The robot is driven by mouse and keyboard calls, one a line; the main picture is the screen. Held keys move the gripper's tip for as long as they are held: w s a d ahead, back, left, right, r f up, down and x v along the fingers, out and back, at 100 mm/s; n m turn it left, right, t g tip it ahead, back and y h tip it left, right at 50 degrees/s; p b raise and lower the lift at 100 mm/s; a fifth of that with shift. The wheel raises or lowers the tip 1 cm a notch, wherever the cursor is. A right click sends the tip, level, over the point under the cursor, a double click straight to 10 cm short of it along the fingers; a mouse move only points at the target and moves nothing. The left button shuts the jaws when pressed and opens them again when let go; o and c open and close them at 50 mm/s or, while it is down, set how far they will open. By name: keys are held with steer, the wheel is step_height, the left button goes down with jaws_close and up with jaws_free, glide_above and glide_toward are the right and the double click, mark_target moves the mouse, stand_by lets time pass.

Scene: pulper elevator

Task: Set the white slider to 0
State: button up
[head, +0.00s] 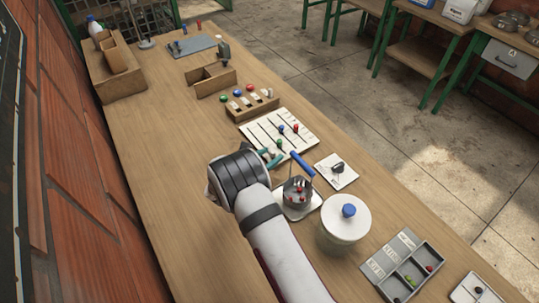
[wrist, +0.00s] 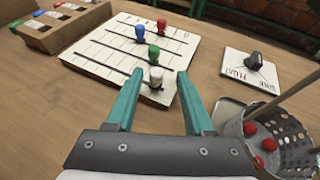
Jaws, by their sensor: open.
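The slider board (wrist: 110,48) is a white panel with several dark slots; it also shows in the head view (head: 300,143). In the head view my gripper (head: 271,157) is at the board's near edge, and the white slider cannot be made out there. The green (wrist: 153,54), blue (wrist: 140,33) and red (wrist: 161,26) sliders stand beyond it. The scale marks are too small to read.
A metal strainer pot (wrist: 275,135) with red balls stands close to my right finger. A card with a black knob (wrist: 254,62) lies right of the board. A wooden button box (wrist: 62,22) is at the left.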

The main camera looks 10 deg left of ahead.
steer(key=v, duration=1.5)
steer(key=shift+s+r, duration=0.25)
steer(key=shift+s, duration=0.1)
